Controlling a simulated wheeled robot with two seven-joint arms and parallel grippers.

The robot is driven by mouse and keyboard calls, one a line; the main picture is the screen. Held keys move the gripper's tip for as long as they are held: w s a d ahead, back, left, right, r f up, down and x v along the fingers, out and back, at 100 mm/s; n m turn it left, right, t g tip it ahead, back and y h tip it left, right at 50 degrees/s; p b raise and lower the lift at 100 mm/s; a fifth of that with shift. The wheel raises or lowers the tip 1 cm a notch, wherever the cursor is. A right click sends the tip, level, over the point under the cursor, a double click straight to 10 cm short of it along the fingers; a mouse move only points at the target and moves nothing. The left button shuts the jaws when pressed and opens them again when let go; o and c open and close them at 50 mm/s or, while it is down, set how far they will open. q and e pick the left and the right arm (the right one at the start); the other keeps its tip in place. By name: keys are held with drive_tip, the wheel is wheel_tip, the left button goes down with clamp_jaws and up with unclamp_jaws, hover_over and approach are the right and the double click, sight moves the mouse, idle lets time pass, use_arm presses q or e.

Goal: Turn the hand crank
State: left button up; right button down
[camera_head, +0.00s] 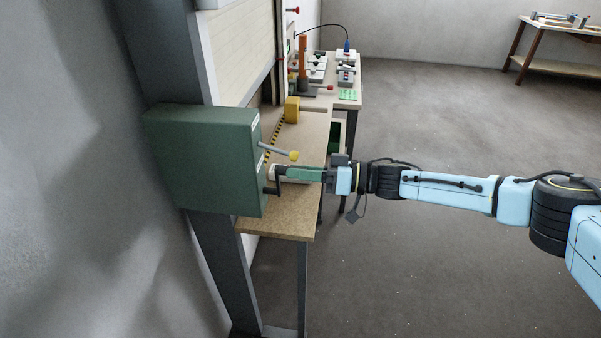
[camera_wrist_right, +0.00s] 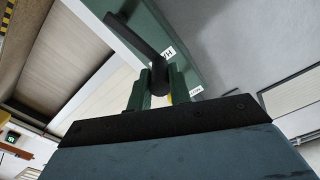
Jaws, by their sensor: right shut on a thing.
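The hand crank is a dark arm (camera_head: 272,187) on the right face of a green box (camera_head: 200,158), in the head view. In the right wrist view the crank arm (camera_wrist_right: 138,40) runs from the upper left down to a dark grip (camera_wrist_right: 159,78). My right gripper (camera_head: 287,173) reaches in from the right, level, and is shut on the crank's grip. In the right wrist view its two green fingers (camera_wrist_right: 158,88) stand on either side of the grip. Most of the grip is hidden by the fingers in the head view. My left gripper is not in view.
A grey rod with a yellow knob (camera_head: 294,155) sticks out of the box just above my right gripper. A wooden bench (camera_head: 277,222) lies below, with a yellow block (camera_head: 291,110) farther back. Another bench with fixtures stands behind. The floor (camera_head: 430,120) to the right is free.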

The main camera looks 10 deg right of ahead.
drive_tip(key=shift+w+d+m, duration=0.25)
drive_tip(key=shift+w+m, duration=0.45)
drive_tip(key=shift+m, duration=0.5)
drive_tip(key=c, duration=1.3)
unclamp_jaws()
drive_tip(key=b+v, duration=0.2)
drive_tip(key=v, duration=1.1)
drive_tip(key=shift+d, duration=0.2)
drive_tip(key=shift+r, duration=0.1)
